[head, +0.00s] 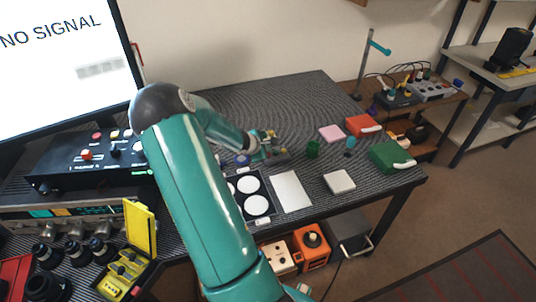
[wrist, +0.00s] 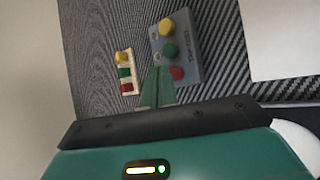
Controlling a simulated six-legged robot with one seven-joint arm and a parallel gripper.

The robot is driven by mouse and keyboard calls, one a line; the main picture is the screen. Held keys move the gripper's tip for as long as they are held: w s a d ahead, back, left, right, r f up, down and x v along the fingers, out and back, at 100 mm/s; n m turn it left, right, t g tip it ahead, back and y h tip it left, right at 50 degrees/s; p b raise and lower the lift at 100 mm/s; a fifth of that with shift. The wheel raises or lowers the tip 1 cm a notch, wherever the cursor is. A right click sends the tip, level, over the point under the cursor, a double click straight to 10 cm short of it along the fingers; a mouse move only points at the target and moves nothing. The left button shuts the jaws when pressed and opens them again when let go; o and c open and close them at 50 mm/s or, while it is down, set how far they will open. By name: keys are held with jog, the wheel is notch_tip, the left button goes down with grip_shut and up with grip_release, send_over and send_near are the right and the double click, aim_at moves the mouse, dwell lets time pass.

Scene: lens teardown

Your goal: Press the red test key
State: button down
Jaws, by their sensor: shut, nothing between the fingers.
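A grey key box (wrist: 187,45) with a yellow key (wrist: 166,27), a green key (wrist: 169,49) and a red key (wrist: 177,73) in a row lies on the dark ribbed mat in the wrist view. My gripper (wrist: 158,62) is shut and empty. In that view its fingertips overlap the box's left edge, just left of the red key and below the green one. I cannot tell whether they touch the box. In the head view my gripper (head: 262,150) is over the table beside the box (head: 279,155), where the keys are too small to tell apart.
A cream strip (wrist: 133,72) with yellow, green and red parts lies left of the box. A monitor (head: 60,50) stands left.

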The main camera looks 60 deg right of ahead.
jog(key=shift+r, duration=0.25)
jog(key=shift+r, duration=2.5)
